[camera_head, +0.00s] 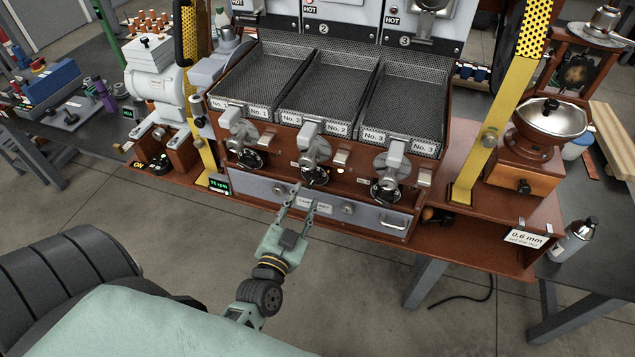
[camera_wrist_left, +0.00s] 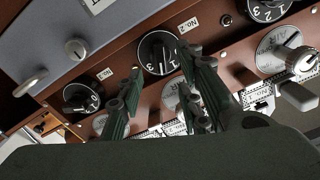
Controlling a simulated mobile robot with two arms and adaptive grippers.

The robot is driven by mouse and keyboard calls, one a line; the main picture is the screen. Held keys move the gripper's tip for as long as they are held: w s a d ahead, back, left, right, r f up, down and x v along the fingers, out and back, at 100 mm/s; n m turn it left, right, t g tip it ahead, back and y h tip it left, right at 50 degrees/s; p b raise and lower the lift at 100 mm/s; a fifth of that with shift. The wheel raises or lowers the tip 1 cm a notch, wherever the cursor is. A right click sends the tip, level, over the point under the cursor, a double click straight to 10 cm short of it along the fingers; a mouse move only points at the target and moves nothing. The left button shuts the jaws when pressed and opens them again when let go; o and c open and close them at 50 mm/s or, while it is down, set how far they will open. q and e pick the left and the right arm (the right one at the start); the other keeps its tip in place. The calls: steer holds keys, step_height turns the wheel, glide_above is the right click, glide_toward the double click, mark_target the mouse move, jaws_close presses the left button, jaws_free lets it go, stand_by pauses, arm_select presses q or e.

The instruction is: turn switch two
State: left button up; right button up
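Switch two (camera_head: 316,176) is a round black dial, the middle of three on the brown front panel, beneath the "No. 2" tray. In the left wrist view switch two (camera_wrist_left: 158,52) shows white numerals and sits beside a "No. 2" label. My left gripper (camera_head: 304,195) is in front of and just below it, with its fingers pointing toward the panel. In the left wrist view its fingers (camera_wrist_left: 163,72) are spread, with the dial visible beyond the gap. The gripper looks empty; contact with the dial cannot be told. My right gripper is not in view.
Switch one (camera_head: 250,160) and switch three (camera_head: 385,191) flank it. Metal levers hang above the dials. A grey drawer (camera_head: 260,191) with knobs and a handle lies below. A yellow post (camera_head: 478,150) and a grinder (camera_head: 545,140) stand to the right. Open floor lies in front.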

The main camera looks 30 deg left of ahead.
mark_target(310, 185)
arm_select(q)
steer(key=x, duration=0.5)
steer(key=shift+w+a+p, duration=0.15)
steer(key=shift+w+p, duration=0.05)
steer(key=shift+p, duration=0.15)
steer(key=shift+w, duration=0.35)
steer(key=shift+w+a+f, duration=0.1)
steer(key=shift+w, duration=0.05)
steer(key=c, duration=0.7)
jaws_close()
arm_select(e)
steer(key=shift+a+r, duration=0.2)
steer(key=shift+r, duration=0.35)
